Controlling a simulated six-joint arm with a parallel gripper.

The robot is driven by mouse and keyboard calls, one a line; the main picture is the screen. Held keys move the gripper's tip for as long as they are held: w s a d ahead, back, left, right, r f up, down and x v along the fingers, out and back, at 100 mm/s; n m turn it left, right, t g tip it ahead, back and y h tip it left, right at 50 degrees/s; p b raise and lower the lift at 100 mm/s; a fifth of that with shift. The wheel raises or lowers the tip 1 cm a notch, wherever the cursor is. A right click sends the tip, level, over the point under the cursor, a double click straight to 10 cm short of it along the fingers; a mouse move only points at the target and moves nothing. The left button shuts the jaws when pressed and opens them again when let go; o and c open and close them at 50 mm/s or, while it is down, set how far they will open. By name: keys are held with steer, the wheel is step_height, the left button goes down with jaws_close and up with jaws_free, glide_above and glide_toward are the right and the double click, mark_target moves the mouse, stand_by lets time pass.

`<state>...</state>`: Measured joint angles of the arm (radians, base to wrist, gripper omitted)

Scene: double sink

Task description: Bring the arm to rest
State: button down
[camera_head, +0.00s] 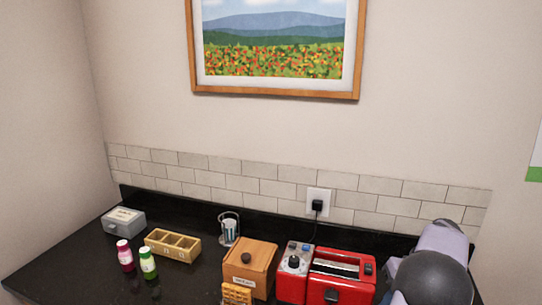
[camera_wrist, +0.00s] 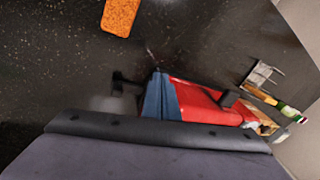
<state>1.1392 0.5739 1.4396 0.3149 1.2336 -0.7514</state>
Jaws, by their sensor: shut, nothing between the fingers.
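My arm shows in the head view as purple-grey links and a dark rounded joint (camera_head: 432,277) at the lower right, beside the red toaster (camera_head: 342,275). My gripper's fingers do not show in the head view. In the wrist view, a broad purple-grey part of my own arm with a dark edge fills the bottom, and no fingertips can be made out. The toaster shows just beyond that edge in the wrist view (camera_wrist: 205,103), partly hidden by it. I see nothing held.
On the dark counter (camera_head: 75,260) stand a grey box (camera_head: 124,221), red (camera_head: 125,256) and green (camera_head: 148,263) bottles, a divided wooden tray (camera_head: 172,246), a metal holder (camera_head: 229,230) and a wooden box (camera_head: 249,266). The left front counter is clear.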

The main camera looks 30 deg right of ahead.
steer(key=w+a+n+g+p, duration=0.15)
steer(key=w+a, duration=0.35)
steer(key=a, duration=0.8)
steer(key=s+a+f+n, duration=0.1)
steer(key=s+a, duration=0.2)
steer(key=a, duration=0.5)
steer(key=s+a+f+n+g+h+p, duration=0.1)
steer(key=s+a+n, duration=0.1)
steer(key=a, duration=0.7)
steer(key=s+a+n+h, duration=0.1)
steer(key=s+a, duration=0.3)
steer(key=a, duration=0.4)
steer(key=shift+a+f, duration=0.3)
steer(key=shift+f, duration=0.1)
